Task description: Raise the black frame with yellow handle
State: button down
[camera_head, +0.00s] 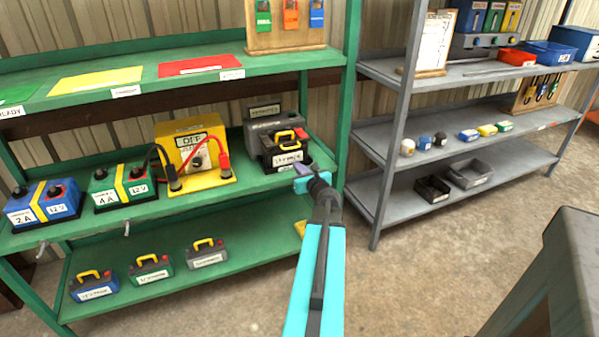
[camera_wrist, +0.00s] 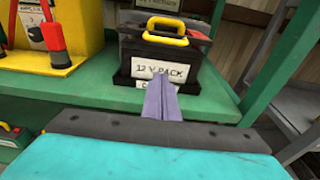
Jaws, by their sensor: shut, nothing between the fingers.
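The black frame with yellow handle (camera_head: 287,156) is a dark battery-like block labelled "12 V PACK" on the green middle shelf, in front of a grey unit. In the wrist view the black frame (camera_wrist: 195,62) stands upright, its yellow handle (camera_wrist: 166,32) arching across its top. It sits on or in a low black base with a second, partly hidden label. My gripper (camera_head: 303,170) is shut and empty, just in front of the pack. In the wrist view the fingers (camera_wrist: 159,84) overlap the lower label; I cannot tell whether they touch it.
A yellow charger (camera_head: 192,147) with red and black leads stands left of the pack. A green shelf post (camera_head: 347,95) rises close on the right. The shelf above limits headroom. Blue (camera_head: 41,204) and green (camera_head: 121,187) batteries stand further left; smaller packs sit below.

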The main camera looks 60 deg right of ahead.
jog(key=shift+x, duration=2.25)
jog(key=shift+s+a+r+p, duration=0.2)
jog(key=shift+r+p, duration=0.2)
jog(key=shift+r, duration=0.6)
jog(key=shift+s+a+r+p, duration=0.15)
jog(key=shift+r+p, duration=0.25)
jog(key=shift+r, duration=0.6)
jog(key=shift+d, duration=0.1)
